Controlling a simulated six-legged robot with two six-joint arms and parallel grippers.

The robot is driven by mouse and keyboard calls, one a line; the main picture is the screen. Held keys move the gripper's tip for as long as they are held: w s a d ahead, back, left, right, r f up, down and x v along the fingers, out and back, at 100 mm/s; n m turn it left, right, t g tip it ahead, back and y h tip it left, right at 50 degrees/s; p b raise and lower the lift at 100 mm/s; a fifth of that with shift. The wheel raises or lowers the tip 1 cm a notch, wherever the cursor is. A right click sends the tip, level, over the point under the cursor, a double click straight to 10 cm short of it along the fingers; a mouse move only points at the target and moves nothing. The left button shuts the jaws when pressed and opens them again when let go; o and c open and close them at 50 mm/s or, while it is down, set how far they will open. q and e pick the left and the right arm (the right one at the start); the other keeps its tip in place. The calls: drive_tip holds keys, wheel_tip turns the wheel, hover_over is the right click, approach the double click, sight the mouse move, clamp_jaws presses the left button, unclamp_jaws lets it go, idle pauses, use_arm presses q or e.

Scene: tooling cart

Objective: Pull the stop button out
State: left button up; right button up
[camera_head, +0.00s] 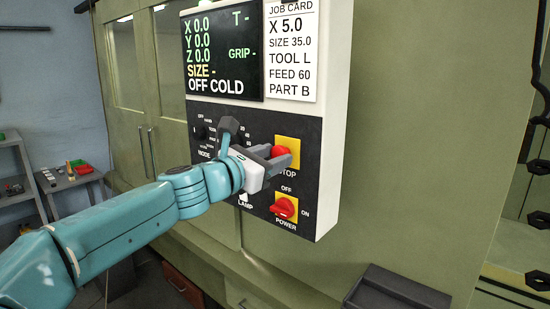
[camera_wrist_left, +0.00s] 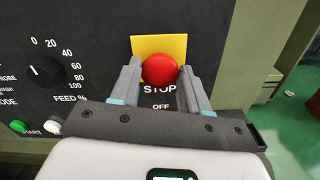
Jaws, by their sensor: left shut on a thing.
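The red stop button (camera_head: 281,151) sits on a yellow square plate (camera_head: 289,145) on the black control panel (camera_head: 312,135). In the left wrist view the red stop button (camera_wrist_left: 159,69) shows between my two fingers, with the word STOP below it. My left gripper (camera_head: 279,157) is at the button, one finger on each side, shut on it. The left gripper also shows in the left wrist view (camera_wrist_left: 160,85). The left finger hides part of the button's side in the head view. My right gripper is not in view.
Below the stop button is a red power switch (camera_head: 284,208) on a yellow plate, close under my gripper. A dial marked FEED % (camera_wrist_left: 44,72) and a green start button (camera_wrist_left: 20,127) lie to the left. A screen (camera_head: 222,50) and job card (camera_head: 291,45) are above.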

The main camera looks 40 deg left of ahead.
use_arm(q)
drive_tip(key=o, duration=1.1)
drive_tip(key=shift+o, duration=0.2)
drive_tip(key=shift+s+r, duration=0.1)
drive_tip(key=shift+s, duration=0.1)
drive_tip(key=shift+s+a, duration=0.1)
drive_tip(key=shift+s, duration=0.15)
drive_tip(key=s+a+b, duration=0.1)
drive_tip(key=s+b, duration=0.1)
drive_tip(key=s, duration=1.3)
drive_tip(key=shift+s, duration=0.3)
drive_tip(key=shift+s, duration=0.1)
